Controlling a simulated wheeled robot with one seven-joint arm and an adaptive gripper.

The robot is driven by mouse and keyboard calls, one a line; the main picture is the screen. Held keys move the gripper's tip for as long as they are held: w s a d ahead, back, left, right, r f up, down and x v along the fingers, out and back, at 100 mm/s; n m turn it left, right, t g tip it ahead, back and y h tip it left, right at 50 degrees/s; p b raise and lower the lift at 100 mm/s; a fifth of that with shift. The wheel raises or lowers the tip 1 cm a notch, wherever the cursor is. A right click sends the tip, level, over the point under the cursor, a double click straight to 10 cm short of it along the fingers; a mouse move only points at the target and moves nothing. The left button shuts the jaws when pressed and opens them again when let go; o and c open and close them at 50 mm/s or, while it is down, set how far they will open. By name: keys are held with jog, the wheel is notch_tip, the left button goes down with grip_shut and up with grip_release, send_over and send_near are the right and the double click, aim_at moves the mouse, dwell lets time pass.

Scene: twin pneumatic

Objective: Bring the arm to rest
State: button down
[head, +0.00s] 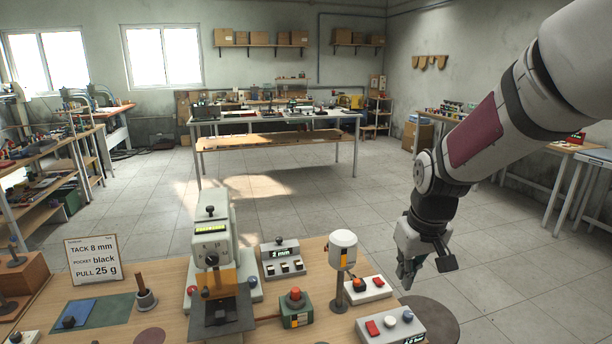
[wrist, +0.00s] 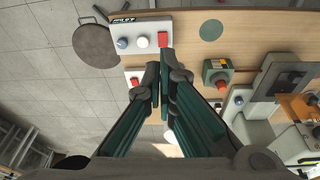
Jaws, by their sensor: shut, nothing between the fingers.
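My gripper (head: 408,272) hangs at the end of my arm, which comes in from the upper right in the head view. It is in the air above the right end of the wooden bench (head: 170,285). In the wrist view my gripper (wrist: 160,82) is shut, with its green-padded fingers together and nothing between them. The fingertips show over the bench near a control box with a red button (wrist: 144,34). From these views I cannot tell the exact height above the bench.
A grey press (head: 212,255), a white-capped post (head: 342,252), a green box with a red knob (head: 296,306) and a card (head: 93,260) stand on the bench. A dark round plate (head: 436,318) is at its right end. Open tiled floor (head: 320,210) lies beyond.

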jog(key=s+r+t, duration=0.1)
jog(key=s+r, duration=0.2)
jog(key=s, duration=0.4)
jog(key=s+a+r+m, duration=0.1)
jog(key=s+r, duration=0.3)
jog(key=s, duration=0.4)
jog(key=s+r+m+t, duration=0.1)
jog(key=s+r, duration=0.3)
jog(key=s, duration=0.4)
jog(key=shift+s+a+r+t, duration=0.15)
jog(key=shift+s+r+t, duration=0.05)
jog(key=shift+s+t, duration=0.1)
